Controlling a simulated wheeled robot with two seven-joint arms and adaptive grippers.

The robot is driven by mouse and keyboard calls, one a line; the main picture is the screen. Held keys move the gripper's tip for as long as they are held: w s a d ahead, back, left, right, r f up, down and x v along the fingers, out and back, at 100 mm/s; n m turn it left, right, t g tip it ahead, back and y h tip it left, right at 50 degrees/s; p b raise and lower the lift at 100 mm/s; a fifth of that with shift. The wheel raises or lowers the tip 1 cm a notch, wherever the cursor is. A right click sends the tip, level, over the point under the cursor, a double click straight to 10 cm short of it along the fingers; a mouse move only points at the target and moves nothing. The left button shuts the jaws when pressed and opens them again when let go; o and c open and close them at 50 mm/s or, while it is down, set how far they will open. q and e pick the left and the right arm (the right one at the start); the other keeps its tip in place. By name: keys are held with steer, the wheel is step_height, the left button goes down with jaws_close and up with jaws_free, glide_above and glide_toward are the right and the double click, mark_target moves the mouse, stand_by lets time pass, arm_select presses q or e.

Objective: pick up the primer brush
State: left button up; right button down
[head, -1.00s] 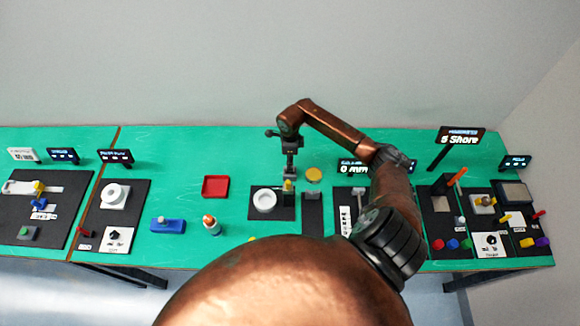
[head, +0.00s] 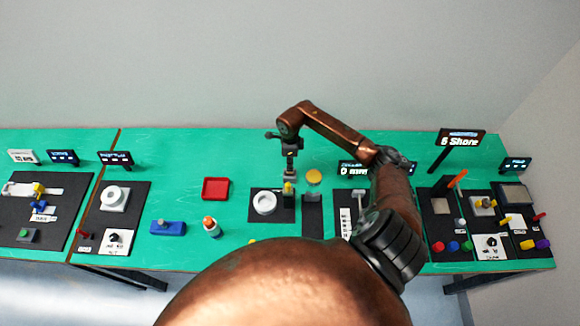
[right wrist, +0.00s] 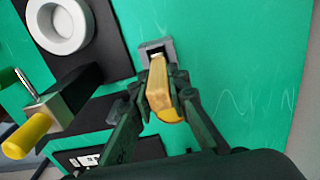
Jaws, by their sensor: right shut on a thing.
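The primer brush appears to be the piece with the yellow handle (right wrist: 158,88) in the right wrist view. My right gripper (right wrist: 160,100) is shut on this handle, with one dark finger on each side. A grey square holder (right wrist: 157,47) is at the handle's far end; I cannot tell if the brush is still seated in it. In the head view my right gripper (head: 289,177) points down over the black pad, with a bit of the yellow handle (head: 288,187) showing below it. My left gripper is out of view.
A white round dish (head: 264,203) sits just left of the gripper. A yellow disc (head: 314,177) lies close on the right. A red tray (head: 215,189) lies further left, with clear green table between. Displays and small stations stand at the right.

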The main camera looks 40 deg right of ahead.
steer(key=shift+r, duration=0.15)
steer(key=shift+r, duration=0.25)
step_height(320, 180, up, 2)
steer(key=shift+d+b, duration=0.1)
steer(key=shift+b, duration=0.7)
steer(key=s+a+r+b, duration=0.1)
steer(key=a+r+b, duration=0.2)
steer(key=a+r, duration=0.7)
steer(key=a, duration=0.4)
steer(key=shift+s+b, duration=0.15)
steer(key=shift+b, duration=0.15)
steer(key=shift+r, duration=0.1)
